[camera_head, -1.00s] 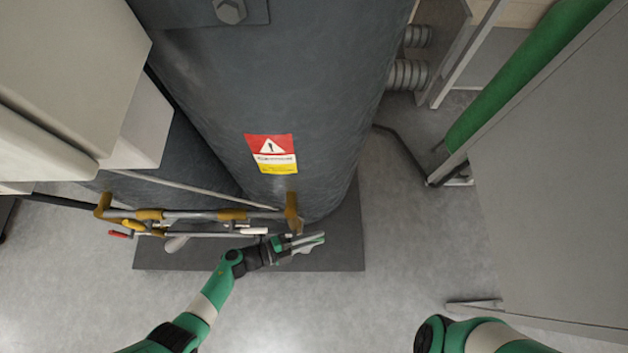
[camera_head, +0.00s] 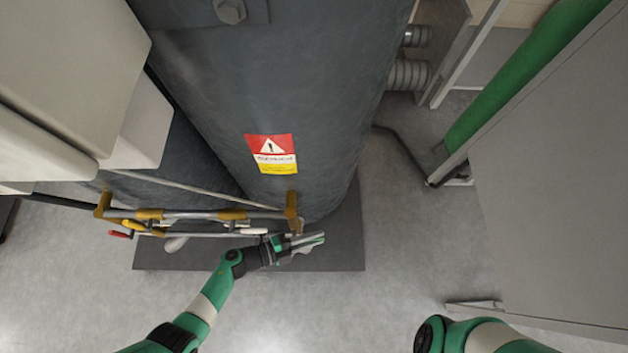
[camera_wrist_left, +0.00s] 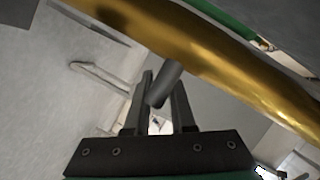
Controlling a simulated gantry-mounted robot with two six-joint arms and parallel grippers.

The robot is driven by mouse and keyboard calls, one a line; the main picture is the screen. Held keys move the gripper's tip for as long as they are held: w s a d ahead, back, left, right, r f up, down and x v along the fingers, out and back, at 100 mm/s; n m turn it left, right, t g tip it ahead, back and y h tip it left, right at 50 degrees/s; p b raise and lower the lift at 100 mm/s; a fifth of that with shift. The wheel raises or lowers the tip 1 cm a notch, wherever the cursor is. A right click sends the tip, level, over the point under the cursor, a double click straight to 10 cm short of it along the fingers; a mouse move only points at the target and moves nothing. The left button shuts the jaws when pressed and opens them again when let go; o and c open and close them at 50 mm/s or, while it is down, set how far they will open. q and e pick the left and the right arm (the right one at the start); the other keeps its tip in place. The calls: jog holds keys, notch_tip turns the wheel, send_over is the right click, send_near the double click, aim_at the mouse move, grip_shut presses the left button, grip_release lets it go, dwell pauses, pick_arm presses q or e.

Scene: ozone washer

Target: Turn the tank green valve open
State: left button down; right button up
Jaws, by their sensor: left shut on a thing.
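My left gripper (camera_head: 308,241) is low in front of the tank (camera_head: 280,90), just below the right end of the brass-and-steel pipe (camera_head: 190,214). In the left wrist view, its fingers (camera_wrist_left: 161,88) are shut on a dark grey stem (camera_wrist_left: 165,84) that juts from below a brass pipe part (camera_wrist_left: 190,45). I cannot make out a green valve handle for certain; the gripper has green parts of its own here. A red-tipped lever (camera_head: 120,234) and a yellow lever (camera_head: 133,225) sit at the pipe's left end. My right gripper is out of view.
A warning label (camera_head: 271,154) is on the tank's front. A dark base plate (camera_head: 345,255) lies under the pipe. A grey cabinet panel (camera_head: 550,180) and a green pipe (camera_head: 520,75) stand at the right. The floor (camera_head: 410,245) between tank and panel is open.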

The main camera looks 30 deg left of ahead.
pick_arm(q)
jog(key=t+h+b, duration=0.1)
jog(key=b, duration=0.2)
jog(key=shift+n, duration=0.3)
jog(key=shift+r+t+h, duration=0.5)
jog(key=shift+r, duration=0.05)
jog(key=shift+a+r+n, duration=0.1)
jog(key=shift+r+n, duration=0.2)
jog(key=shift+s+a+r+t+h, duration=0.1)
jog(key=shift+r+t+h, duration=0.15)
jog(key=shift+t+h, duration=0.5)
jog(key=shift+a+r+n+t, duration=0.1)
jog(key=shift+r+n+t, duration=0.2)
jog(key=shift+r+t, duration=0.05)
